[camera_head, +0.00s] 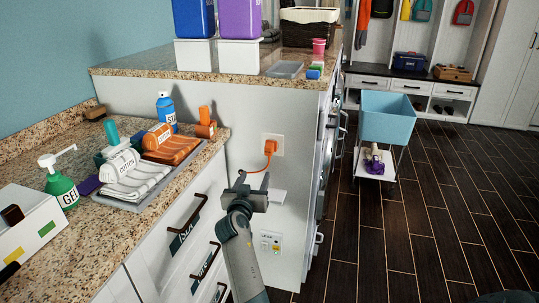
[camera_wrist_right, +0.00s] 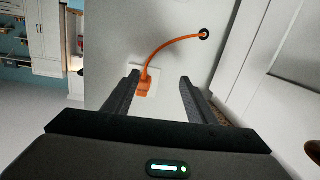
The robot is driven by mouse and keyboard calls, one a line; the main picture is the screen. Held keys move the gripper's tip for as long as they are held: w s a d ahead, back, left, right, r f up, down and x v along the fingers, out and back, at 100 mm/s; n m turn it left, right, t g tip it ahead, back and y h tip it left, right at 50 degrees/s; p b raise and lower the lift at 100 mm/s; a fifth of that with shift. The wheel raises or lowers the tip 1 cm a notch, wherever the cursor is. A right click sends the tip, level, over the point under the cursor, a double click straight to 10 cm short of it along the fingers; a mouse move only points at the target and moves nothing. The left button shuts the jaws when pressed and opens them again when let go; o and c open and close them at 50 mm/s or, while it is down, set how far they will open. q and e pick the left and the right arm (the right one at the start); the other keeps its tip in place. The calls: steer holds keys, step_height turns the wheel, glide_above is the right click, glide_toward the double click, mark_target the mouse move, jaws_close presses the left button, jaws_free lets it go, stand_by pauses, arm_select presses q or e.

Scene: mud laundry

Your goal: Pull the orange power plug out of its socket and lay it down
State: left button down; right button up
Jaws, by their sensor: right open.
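The orange power plug (camera_head: 269,147) sits in a white wall socket (camera_head: 278,140) on the pale side panel of the washer counter. An orange cord hangs from it down toward my gripper. My right gripper (camera_head: 252,194) is below the plug in the head view, open and empty. In the right wrist view the plug (camera_wrist_right: 143,87) shows near the left fingertip of the open right gripper (camera_wrist_right: 160,84), partly overlapped by that finger; I cannot tell whether they touch. The cord (camera_wrist_right: 172,44) curves to a dark round hole (camera_wrist_right: 204,34) in the panel. My left gripper is not in view.
A drawer handle (camera_head: 188,222) juts out near my right arm. A blue bin cart (camera_head: 388,117) stands right on open dark floor.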

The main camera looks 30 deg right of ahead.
arm_select(q)
steer(key=shift+s+a+r, duration=0.15)
steer(key=shift+s+r, duration=0.2)
steer(key=shift+r, duration=0.35)
arm_select(e)
steer(key=m+h, duration=0.2)
glide_toward(268, 153)
steer(key=shift+w+d+r+g, duration=0.4)
steer(key=shift+w+d+r, duration=0.1)
steer(key=shift+w+d, duration=0.3)
